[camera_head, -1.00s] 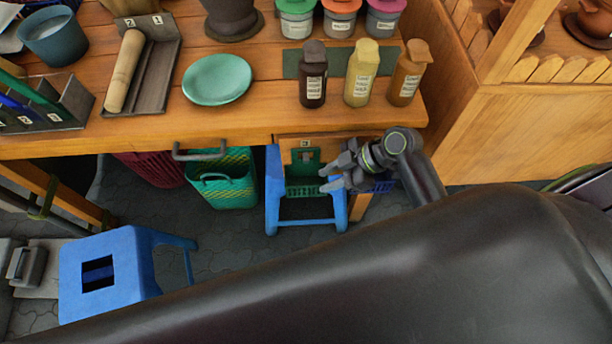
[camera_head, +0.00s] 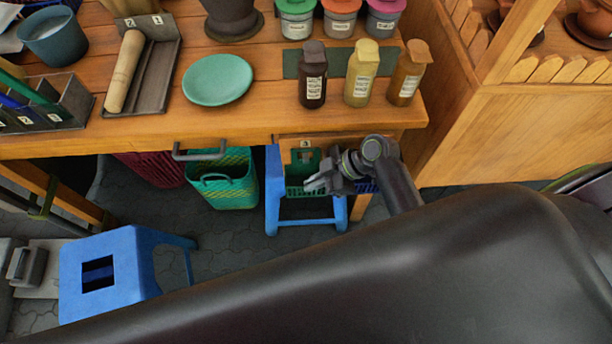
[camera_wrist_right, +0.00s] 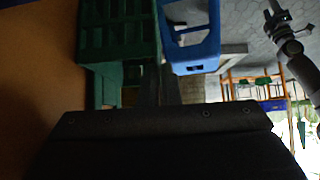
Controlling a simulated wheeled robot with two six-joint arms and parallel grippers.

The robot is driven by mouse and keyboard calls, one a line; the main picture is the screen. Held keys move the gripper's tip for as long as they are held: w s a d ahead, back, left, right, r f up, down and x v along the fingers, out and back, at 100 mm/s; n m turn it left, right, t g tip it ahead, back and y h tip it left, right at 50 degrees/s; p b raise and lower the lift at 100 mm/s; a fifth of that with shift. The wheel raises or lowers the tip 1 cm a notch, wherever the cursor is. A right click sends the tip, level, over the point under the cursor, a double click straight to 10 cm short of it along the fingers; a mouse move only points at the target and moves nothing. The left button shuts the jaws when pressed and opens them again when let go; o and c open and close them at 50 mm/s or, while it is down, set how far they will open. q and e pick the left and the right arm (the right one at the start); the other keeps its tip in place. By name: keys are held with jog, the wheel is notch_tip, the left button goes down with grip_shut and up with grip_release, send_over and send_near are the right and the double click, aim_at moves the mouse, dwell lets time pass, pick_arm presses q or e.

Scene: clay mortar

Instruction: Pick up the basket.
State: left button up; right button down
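A green basket (camera_head: 303,162) with an openwork front sits on a blue stool (camera_head: 272,200) under the table's right part. It also shows as a dark green slatted crate in the right wrist view (camera_wrist_right: 118,38), beside the blue stool (camera_wrist_right: 195,45). My right gripper (camera_head: 308,184) is just right of the basket's lower front, fingers pointing left. Its fingers show dark and close together in the wrist view (camera_wrist_right: 160,85); contact and opening are unclear. A grey arm end, likely my left gripper (camera_wrist_right: 275,20), shows small at the wrist view's top right.
The wooden table (camera_head: 240,118) overhangs the basket, with a drawer handle (camera_head: 200,152) left of it. A teal woven basket (camera_head: 226,180) stands on the floor. Another blue stool (camera_head: 130,265) is at lower left. Bottles (camera_head: 361,75) stand on the table.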

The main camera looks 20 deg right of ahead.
dwell(0.3)
jog(key=s+a+r+p, duration=0.2)
jog(key=s+a+r, duration=0.1)
jog(key=s+r, duration=0.6)
jog(key=s, duration=0.4)
jog(key=shift+s+a+r+p, duration=0.2)
jog(key=shift+s+a+p, duration=0.05)
jog(key=shift+a+p, duration=0.15)
dwell(0.4)
